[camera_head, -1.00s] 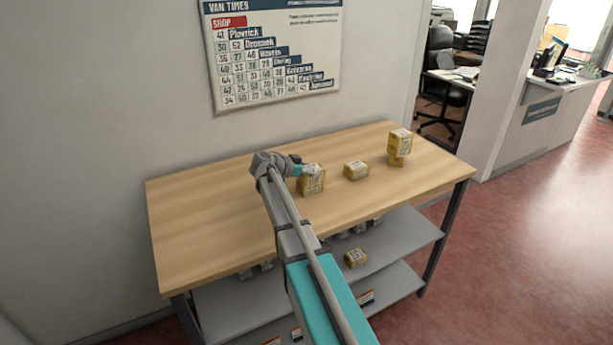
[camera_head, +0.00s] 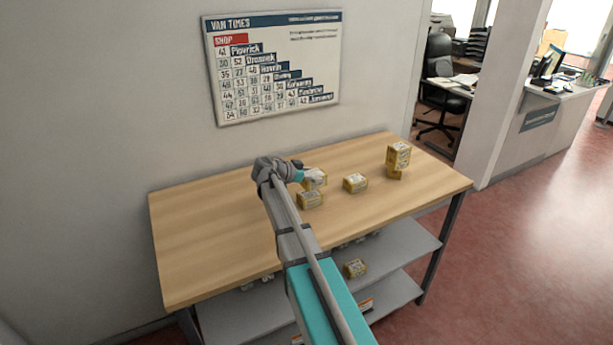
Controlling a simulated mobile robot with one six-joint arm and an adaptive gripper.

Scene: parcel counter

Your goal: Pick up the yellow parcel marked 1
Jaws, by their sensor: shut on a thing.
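My gripper (camera_head: 309,174) reaches over the wooden counter from the left and is shut on a yellow parcel (camera_head: 319,184). The held parcel is partly hidden by the gripper. It shows just above and behind another yellow parcel (camera_head: 309,200), which sits on the counter; a small gap seems to lie between them. A third yellow parcel (camera_head: 355,183) lies alone to the right. The numbers on the parcels are too small to read.
The counter top (camera_head: 210,235) is bare at the left and at the right end. Below, a grey shelf (camera_head: 405,250) holds another yellow parcel (camera_head: 355,268) and several small items. A wall board (camera_head: 272,65) hangs behind. An office chair (camera_head: 440,95) stands beyond the counter.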

